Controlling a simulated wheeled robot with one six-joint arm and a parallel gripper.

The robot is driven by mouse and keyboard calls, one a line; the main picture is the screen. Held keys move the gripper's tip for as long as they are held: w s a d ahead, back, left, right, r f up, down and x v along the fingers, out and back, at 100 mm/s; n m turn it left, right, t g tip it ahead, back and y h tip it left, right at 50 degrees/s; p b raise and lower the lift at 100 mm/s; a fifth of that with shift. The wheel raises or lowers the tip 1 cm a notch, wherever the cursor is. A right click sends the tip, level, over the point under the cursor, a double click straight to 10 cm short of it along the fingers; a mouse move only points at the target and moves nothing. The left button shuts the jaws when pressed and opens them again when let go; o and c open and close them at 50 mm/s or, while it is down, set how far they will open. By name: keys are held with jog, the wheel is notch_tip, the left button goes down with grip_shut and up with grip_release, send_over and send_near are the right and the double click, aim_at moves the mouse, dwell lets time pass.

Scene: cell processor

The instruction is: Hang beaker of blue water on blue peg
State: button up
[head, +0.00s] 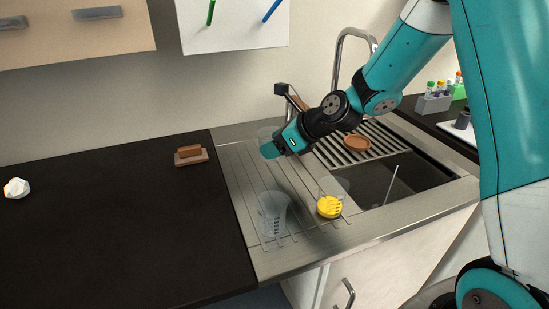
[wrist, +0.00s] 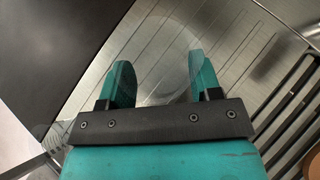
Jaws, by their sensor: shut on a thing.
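My gripper (head: 272,148) is over the back of the steel drainboard, left of the sink. In the wrist view its two fingers (wrist: 162,80) stand apart around a clear round glass vessel, a beaker (wrist: 163,50), and are shut on it. The held beaker shows faintly behind the gripper in the head view (head: 267,132). I see no blue water in it. The blue peg (head: 272,11) sticks out of a white wall board at the top, beside a green peg (head: 211,12).
A clear beaker (head: 273,214) stands at the drainboard's front. A glass with yellow contents (head: 329,207) is right of it. The sink (head: 410,180) and faucet (head: 345,36) are further right. A brown block (head: 190,156) lies on the dark counter (head: 110,225), mostly clear.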

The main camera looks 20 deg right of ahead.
jog(key=shift+f, duration=1.95)
jog(key=shift+f, duration=0.1)
jog(key=o, duration=1.3)
jog(key=shift+c, duration=0.2)
